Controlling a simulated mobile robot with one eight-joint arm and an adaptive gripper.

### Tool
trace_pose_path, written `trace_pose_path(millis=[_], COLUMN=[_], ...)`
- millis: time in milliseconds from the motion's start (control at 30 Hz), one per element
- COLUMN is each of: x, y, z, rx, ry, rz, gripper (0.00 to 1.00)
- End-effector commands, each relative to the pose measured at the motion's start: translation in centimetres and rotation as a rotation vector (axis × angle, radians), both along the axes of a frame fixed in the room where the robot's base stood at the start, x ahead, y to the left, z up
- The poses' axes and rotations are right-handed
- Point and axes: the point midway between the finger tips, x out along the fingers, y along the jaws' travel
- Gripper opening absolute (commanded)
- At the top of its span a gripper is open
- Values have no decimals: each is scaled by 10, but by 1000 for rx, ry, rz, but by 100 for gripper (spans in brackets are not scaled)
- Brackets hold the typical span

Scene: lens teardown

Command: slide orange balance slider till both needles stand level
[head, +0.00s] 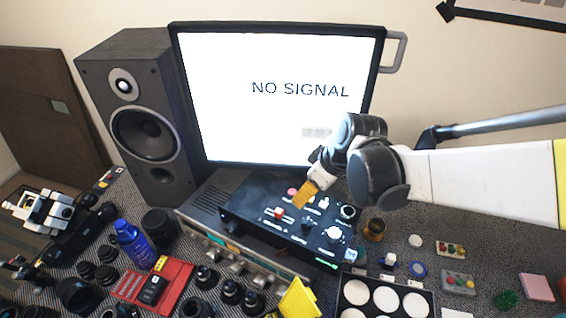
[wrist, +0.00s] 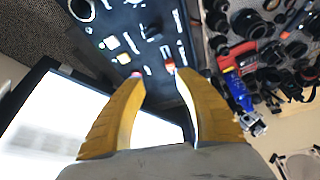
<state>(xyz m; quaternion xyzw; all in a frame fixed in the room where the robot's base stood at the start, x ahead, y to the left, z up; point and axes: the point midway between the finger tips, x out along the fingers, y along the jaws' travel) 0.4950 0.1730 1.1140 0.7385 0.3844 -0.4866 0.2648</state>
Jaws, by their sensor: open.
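The black control box (head: 250,205) lies tilted in front of the screen, with several knobs and switches on its top. A small orange-red slider cap (head: 279,213) shows on its left half. My gripper (head: 303,196) hangs over the box's far middle part, right of the slider cap and close to a pink button (head: 292,190). In the wrist view my two yellow fingers (wrist: 161,74) are apart, with nothing held between them. A small red cap (wrist: 170,66) shows by the right fingertip; I cannot tell whether they touch. I cannot make out the needles.
A silver receiver (head: 240,262) sits under the box. A large screen (head: 270,130) stands behind, and a speaker (head: 150,150) at the left. A red tray (head: 180,275), blue bottle (head: 132,243) and several dark lens parts crowd the front left. A tray of white discs (head: 385,298) lies front right.

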Motion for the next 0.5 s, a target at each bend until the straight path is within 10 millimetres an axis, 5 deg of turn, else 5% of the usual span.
trace_pose_path(millis=[167, 500], x=[10, 16], y=[30, 48], z=[-13, -51], rx=[4, 5], ry=[14, 18], rz=[150, 193], gripper=[40, 40])
